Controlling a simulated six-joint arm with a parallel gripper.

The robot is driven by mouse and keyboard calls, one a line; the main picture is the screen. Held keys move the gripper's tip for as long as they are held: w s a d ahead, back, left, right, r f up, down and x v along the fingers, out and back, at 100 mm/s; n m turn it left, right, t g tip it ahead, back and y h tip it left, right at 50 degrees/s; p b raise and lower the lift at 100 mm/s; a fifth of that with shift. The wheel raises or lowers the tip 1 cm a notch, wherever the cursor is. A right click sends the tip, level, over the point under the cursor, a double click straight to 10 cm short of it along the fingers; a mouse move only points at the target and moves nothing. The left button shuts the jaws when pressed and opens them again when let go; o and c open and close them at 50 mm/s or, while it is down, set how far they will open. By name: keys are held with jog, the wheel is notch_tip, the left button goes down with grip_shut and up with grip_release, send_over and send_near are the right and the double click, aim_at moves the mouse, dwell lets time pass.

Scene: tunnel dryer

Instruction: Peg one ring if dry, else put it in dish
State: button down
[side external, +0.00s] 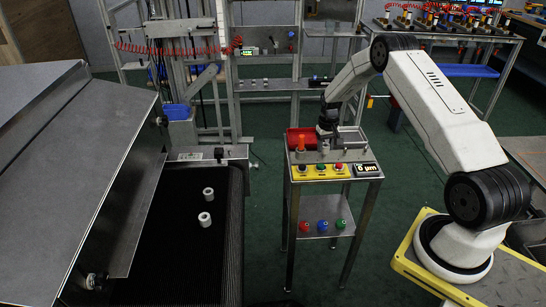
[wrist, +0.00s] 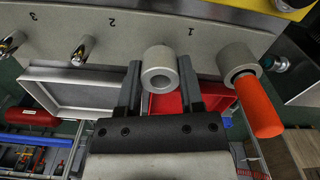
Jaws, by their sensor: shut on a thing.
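My gripper (wrist: 158,85) is shut on a grey ring (wrist: 158,68) in the wrist view. Bare metal pegs stand near 2 (wrist: 84,48) and 3 (wrist: 12,45). A red dish (wrist: 215,92) and a grey tray (wrist: 75,92) lie behind the fingers. In the side view my gripper (side external: 327,130) is over the small stand, close to the red dish (side external: 293,139); the ring is too small to make out there.
An orange rod (wrist: 262,108) sticks out of a grey collar (wrist: 238,62) to the right of the held ring. Two pale rings (side external: 208,193) (side external: 205,219) lie on the black conveyor (side external: 170,260). The stand's front has buttons (side external: 320,168) and a display (side external: 366,168).

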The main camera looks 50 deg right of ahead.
jog(key=shift+f, duration=0.95)
jog(key=shift+c, duration=0.7)
grip_release()
jog(key=shift+r, duration=3.85)
jog(key=shift+a, duration=0.1)
